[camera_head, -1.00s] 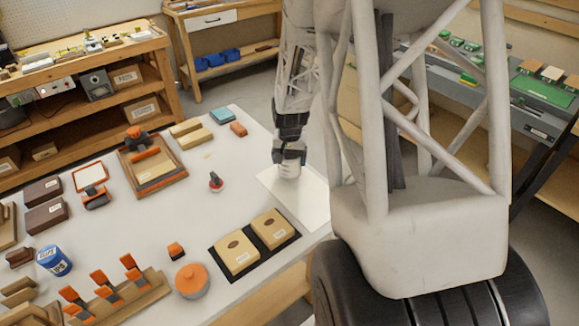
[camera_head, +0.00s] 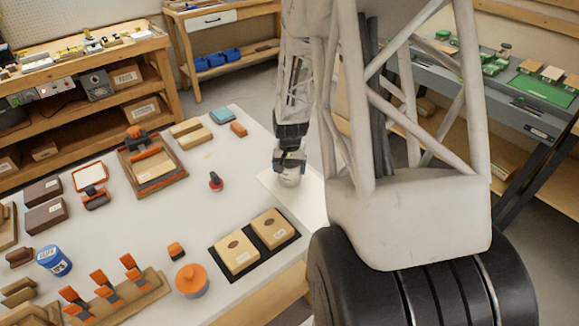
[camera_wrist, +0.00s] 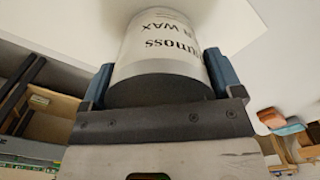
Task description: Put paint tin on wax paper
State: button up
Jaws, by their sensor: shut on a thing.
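The paint tin (camera_head: 290,178) is a pale cylinder held upright in my gripper (camera_head: 290,164). In the wrist view, the tin (camera_wrist: 165,60) has dark print on a white label, part of it reading "WAX". The blue-grey fingers of my gripper (camera_wrist: 160,80) are shut on both its sides. The wax paper (camera_head: 308,200) is a plain white sheet flat on the bench; my arm hides its right part. The tin appears over the far left part of the sheet. I cannot tell whether it touches the sheet. The sheet's corner also shows in the wrist view (camera_wrist: 230,25).
On the white bench (camera_head: 140,220), two tan blocks sit on a black mat (camera_head: 272,252) in front of the sheet. A small red-and-black item (camera_head: 215,182) stands left of the tin.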

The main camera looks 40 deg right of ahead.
jog(key=o, duration=1)
notch_tip(320, 180, up, 12)
jog(key=shift+r, duration=0.15)
dwell(0.5)
